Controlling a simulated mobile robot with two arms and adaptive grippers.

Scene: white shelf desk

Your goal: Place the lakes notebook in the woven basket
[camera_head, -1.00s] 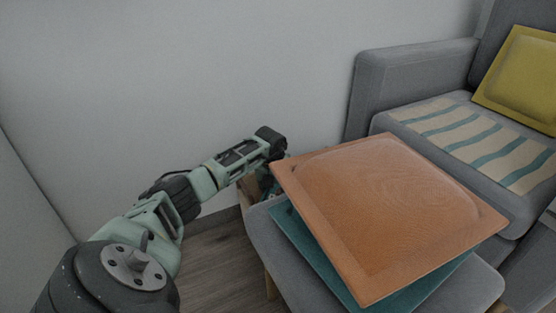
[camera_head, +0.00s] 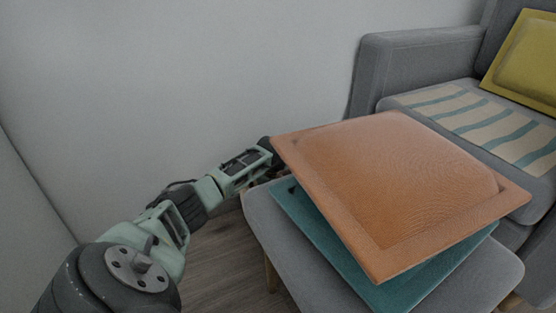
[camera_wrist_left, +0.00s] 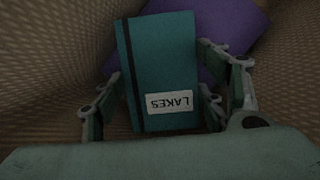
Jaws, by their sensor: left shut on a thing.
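The lakes notebook (camera_wrist_left: 158,70) is teal with a dark band along its left side and a white label reading LAKES, upside down in the left wrist view. My left gripper (camera_wrist_left: 160,95) is shut on it, with fingers on both sides. The woven basket's wall (camera_wrist_left: 60,70) surrounds the notebook and the fingers in that view. Whether the notebook touches the basket bottom I cannot tell. In the head view, the orange cushion hides the basket, the notebook and my left fingertips. My right gripper is in neither current view.
A purple item (camera_wrist_left: 230,35) lies in the basket behind the notebook. In the head view, an orange cushion (camera_head: 400,180) rests on a teal cushion (camera_head: 435,282) on a grey seat (camera_head: 490,290), right beside my left arm. A grey sofa (camera_head: 415,65) stands behind, against the wall.

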